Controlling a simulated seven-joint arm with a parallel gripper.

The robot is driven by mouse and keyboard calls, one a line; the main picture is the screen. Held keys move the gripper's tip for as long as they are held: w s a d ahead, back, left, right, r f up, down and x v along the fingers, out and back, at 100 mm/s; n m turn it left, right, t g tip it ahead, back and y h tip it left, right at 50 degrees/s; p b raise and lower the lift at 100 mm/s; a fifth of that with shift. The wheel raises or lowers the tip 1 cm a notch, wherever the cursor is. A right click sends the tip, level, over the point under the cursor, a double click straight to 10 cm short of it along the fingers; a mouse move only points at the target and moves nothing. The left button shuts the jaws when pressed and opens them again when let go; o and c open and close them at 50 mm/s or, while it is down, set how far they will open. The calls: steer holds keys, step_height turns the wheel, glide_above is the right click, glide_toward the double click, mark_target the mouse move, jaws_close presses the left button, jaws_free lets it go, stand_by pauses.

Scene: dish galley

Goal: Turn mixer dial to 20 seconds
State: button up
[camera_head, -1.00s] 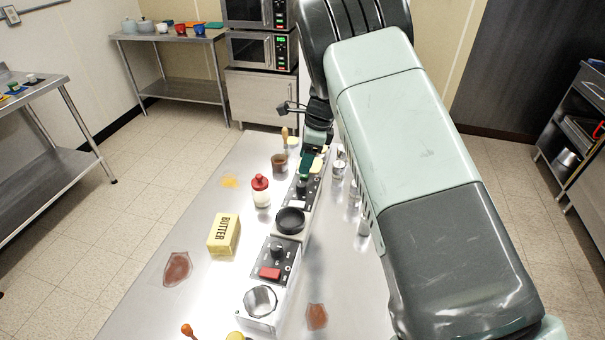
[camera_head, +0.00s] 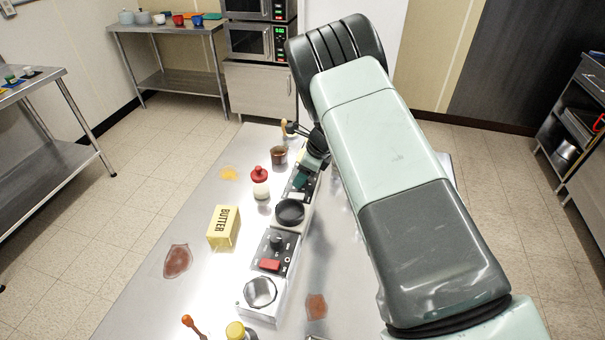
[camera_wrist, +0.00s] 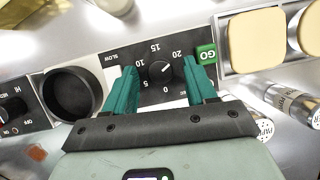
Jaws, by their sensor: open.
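In the wrist view the mixer dial (camera_wrist: 160,70) is a dark round knob on a black panel marked 0, 5, 10, 15 and 20. Its light pointer mark appears to point roughly toward the 20; the exact setting is hard to tell. My gripper (camera_wrist: 159,68) is open, its two green fingers on either side of the dial with visible gaps. The green GO button (camera_wrist: 206,54) is just beyond the right finger. In the head view my gripper (camera_head: 304,177) is over the far control panel and mostly hides the dial.
A black round bowl (camera_head: 290,212) and a nearer panel with a red switch (camera_head: 269,265) stand in line toward me. A red-capped bottle (camera_head: 260,185), brown cup (camera_head: 279,155) and butter (camera_head: 224,227) are to the left. Shakers (camera_wrist: 292,103) lie near the right finger.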

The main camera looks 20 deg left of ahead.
steer(key=shift+a+f, duration=0.1)
steer(key=shift+f, duration=0.1)
steer(key=c, duration=1)
steer(key=shift+w+n+g, duration=0.1)
steer(key=shift+n+g, duration=0.2)
steer(key=shift+n, duration=0.4)
steer(key=shift+c, duration=0.2)
steer(key=o, duration=1)
steer(key=shift+o, duration=0.2)
steer(key=v, duration=1)
steer(key=shift+r, duration=0.4)
